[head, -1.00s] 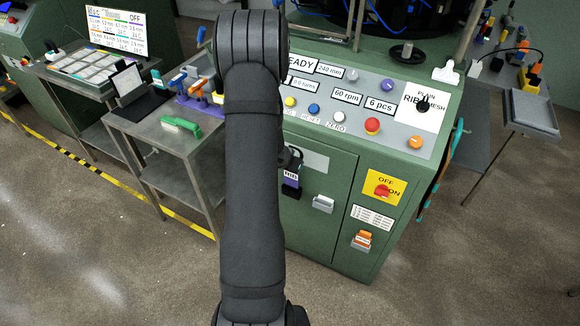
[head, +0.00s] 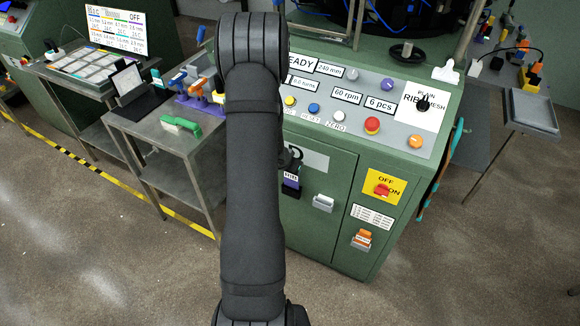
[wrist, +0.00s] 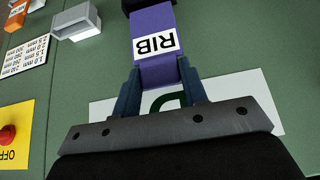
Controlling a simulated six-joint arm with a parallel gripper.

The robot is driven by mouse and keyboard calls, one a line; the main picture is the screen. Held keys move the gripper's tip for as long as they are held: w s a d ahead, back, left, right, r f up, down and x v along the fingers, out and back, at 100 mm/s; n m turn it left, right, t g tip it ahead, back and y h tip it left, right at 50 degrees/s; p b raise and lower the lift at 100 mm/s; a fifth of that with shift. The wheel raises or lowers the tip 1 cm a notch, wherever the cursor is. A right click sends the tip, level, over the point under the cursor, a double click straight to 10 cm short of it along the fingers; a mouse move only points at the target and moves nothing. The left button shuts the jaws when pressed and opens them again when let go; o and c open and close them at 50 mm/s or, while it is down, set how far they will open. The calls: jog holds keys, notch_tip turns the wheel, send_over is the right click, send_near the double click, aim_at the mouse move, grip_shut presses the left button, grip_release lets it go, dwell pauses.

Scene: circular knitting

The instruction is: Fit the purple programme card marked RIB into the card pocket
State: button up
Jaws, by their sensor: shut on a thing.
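The purple card (head: 291,182) with a white RIB label stands about upright at the green cabinet's front. In the wrist view the card (wrist: 153,18) shows upside down. My gripper (wrist: 160,88) is shut on the card's upper end, one finger on each side. A dark piece (wrist: 130,4), which looks like the card pocket, is at the card's far end at the top edge of the wrist view. The card's far end meets or overlaps it; I cannot tell how deep it sits. In the head view my arm partly hides the gripper.
A white plate with large lettering (head: 314,159) is behind my gripper. A grey handle (head: 323,203), an orange-tagged holder (head: 362,240) and a yellow switch plate (head: 385,187) are on the cabinet front. A metal table with tools (head: 150,133) stands to the left.

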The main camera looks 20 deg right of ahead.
aim_at(291, 176)
jog(key=shift+f, duration=2)
jog(key=o, duration=1.1)
jog(key=shift+c, duration=0.2)
jog(key=v, duration=1.7)
jog(key=x, duration=1.6)
jog(key=shift+w+d+f, duration=0.1)
jog(key=shift+f, duration=0.2)
